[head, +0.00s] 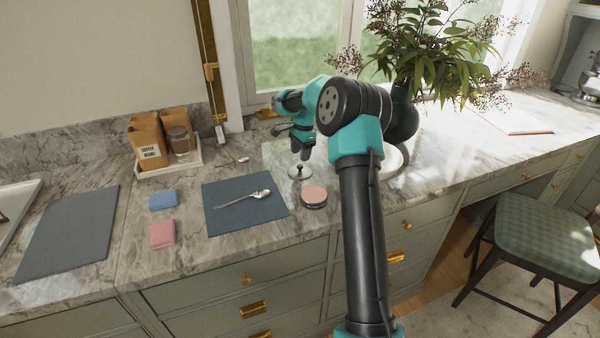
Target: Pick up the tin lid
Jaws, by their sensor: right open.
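The tin lid (298,173) looks like a small pale disc with a dark knob. It lies on the marble counter behind a round tin (314,198) with a pinkish top and dark side. My right gripper (304,157) is open, pointing down just above the lid and close to its knob. Whether the fingers touch the knob is too small to tell. My left gripper is not in view.
A dark blue mat (230,221) with a spoon (243,199) lies left of the tin. Blue (163,200) and pink (162,234) folded cloths lie farther left. A tray (168,168) holds paper bags and a jar. A vase (403,118) with leafy branches stands behind my arm.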

